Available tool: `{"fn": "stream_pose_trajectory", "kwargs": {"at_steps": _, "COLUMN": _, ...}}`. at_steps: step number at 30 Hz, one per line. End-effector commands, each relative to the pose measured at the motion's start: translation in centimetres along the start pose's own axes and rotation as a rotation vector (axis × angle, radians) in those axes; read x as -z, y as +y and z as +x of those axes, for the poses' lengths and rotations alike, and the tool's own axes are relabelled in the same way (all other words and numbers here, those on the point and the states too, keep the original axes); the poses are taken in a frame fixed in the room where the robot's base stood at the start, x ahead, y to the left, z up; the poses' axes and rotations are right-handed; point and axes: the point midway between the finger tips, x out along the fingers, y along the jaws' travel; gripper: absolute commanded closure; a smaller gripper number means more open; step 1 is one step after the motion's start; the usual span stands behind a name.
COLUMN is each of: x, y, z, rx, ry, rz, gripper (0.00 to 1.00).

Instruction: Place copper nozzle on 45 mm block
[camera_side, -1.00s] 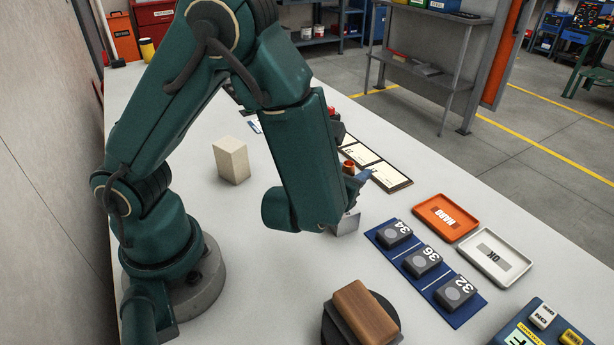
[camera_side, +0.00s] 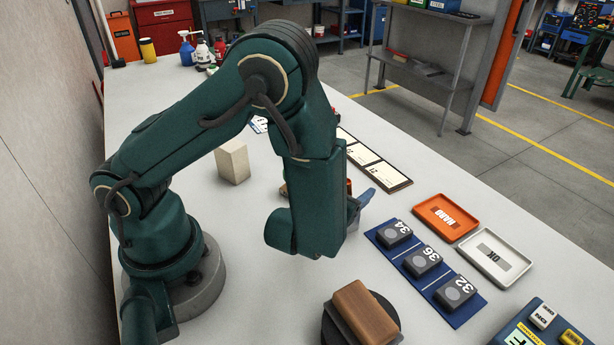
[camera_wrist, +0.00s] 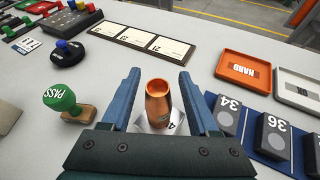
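The copper nozzle (camera_wrist: 158,100) stands upright on a light metal block (camera_wrist: 147,126) in the wrist view. A partly covered figure, beginning with 4, shows on the block. My gripper (camera_wrist: 159,76) has its two blue fingers on either side of the nozzle, with narrow gaps showing beside it, so it looks open. In the side view my gripper (camera_side: 362,199) is low over the table, and only a sliver of the nozzle (camera_side: 348,186) shows. The block is mostly hidden there behind my arm.
Blocks marked 34 (camera_side: 394,233), 36 and 32 sit on a blue mat right of my gripper. An orange HARD tray (camera_side: 446,216) and a white OK tray (camera_side: 494,258) lie beyond. A beige block (camera_side: 232,161) stands farther left.

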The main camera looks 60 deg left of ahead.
Motion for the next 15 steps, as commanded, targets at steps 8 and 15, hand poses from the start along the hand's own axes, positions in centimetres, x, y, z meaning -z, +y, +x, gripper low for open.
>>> {"fn": "stream_pose_trajectory", "kwargs": {"at_steps": 8, "x": -0.3, "y": 0.0, "z": -0.1, "rx": 0.001, "ry": -0.001, "rz": -0.002, "gripper": 0.39}}
{"fn": "stream_pose_trajectory", "kwargs": {"at_steps": 15, "x": -0.3, "y": -0.2, "z": -3.4, "rx": 0.008, "ry": -0.002, "rz": 0.000, "gripper": 0.39}}
